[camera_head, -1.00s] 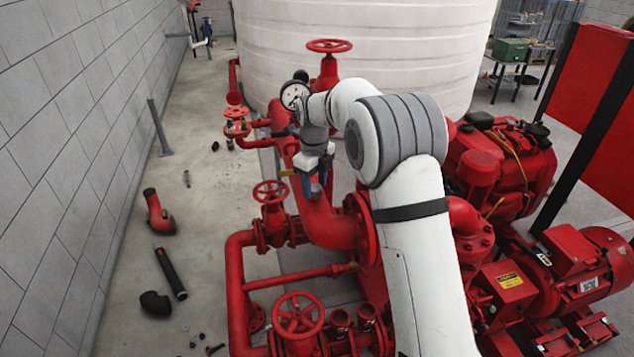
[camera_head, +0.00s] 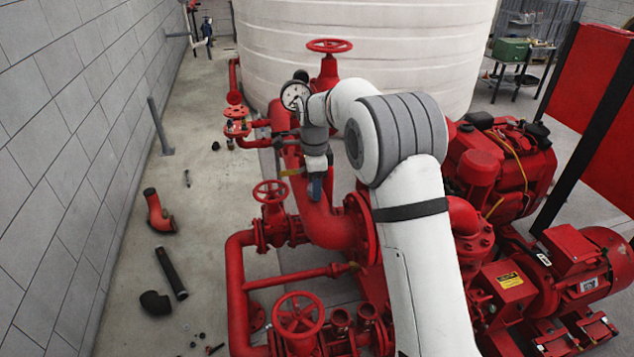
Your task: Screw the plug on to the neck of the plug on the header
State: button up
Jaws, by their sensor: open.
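My gripper (camera_head: 316,188) points down in front of the large red header pipe (camera_head: 328,228). Its jaws are open and show nearly edge-on, one behind the other. I cannot make out the plug or the neck on the header; they are too small or hidden by my gripper and wrist. I cannot tell whether the fingertips touch the pipe.
A pressure gauge (camera_head: 295,96) stands just left of my wrist. Red handwheels rise behind (camera_head: 329,46) and in front (camera_head: 298,314). A red motor (camera_head: 595,270) is at right, a white tank (camera_head: 400,40) behind. Loose pipe pieces (camera_head: 170,272) lie on the left floor.

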jog(key=n, duration=0.4)
jog(key=shift+n, duration=0.4)
jog(key=n, duration=0.5)
jog(key=shift+f, duration=0.1)
jog(key=shift+c, duration=0.2)
jog(key=c, duration=0.9)
jog(key=shift+c, duration=0.5)
jog(key=m, duration=0.4)
jog(key=shift+m, duration=0.4)
